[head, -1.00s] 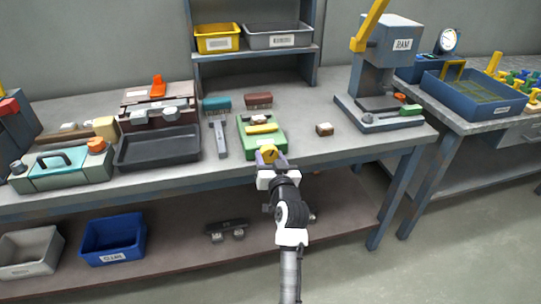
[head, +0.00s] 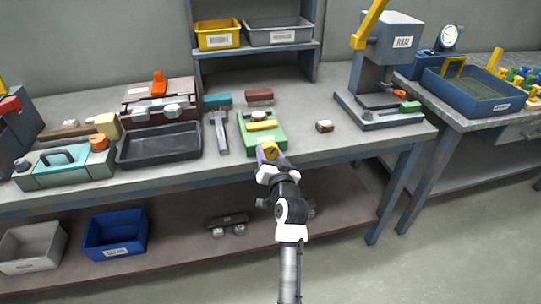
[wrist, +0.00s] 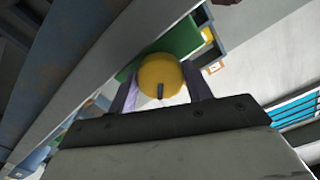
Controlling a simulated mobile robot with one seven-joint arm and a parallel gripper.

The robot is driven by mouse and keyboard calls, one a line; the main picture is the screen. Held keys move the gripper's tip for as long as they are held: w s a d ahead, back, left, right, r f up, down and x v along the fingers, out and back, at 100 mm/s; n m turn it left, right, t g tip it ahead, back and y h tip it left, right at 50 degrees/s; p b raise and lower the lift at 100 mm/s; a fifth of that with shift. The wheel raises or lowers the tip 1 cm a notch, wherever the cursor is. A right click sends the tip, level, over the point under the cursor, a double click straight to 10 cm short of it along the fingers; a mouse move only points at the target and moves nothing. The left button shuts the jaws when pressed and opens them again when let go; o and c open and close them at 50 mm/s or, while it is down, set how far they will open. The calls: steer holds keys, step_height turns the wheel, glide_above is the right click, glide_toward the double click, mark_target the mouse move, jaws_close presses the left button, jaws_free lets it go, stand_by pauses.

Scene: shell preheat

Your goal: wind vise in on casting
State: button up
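The green vise (head: 262,136) stands at the front edge of the bench, with the pale casting and a yellow bar (head: 262,125) on its top. Its round yellow knob (head: 270,150) faces the front. My gripper (head: 268,156) is at this knob. In the wrist view the yellow knob (wrist: 160,76) sits between the two fingers of my gripper (wrist: 160,92), which press close on both sides. The green vise body (wrist: 180,42) shows behind the knob. The contact between jaw and casting is too small to tell.
A grey tool (head: 220,133) lies left of the vise, beside a black tray (head: 160,145). A small brown block (head: 324,127) lies to the right, before the RAM press (head: 385,70). Blue (head: 115,236) and grey bins are on the lower shelf.

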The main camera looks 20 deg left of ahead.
steer(key=o, duration=0.4)
steer(key=b+v, duration=0.3)
steer(key=v, duration=1.1)
steer(key=shift+w, duration=0.1)
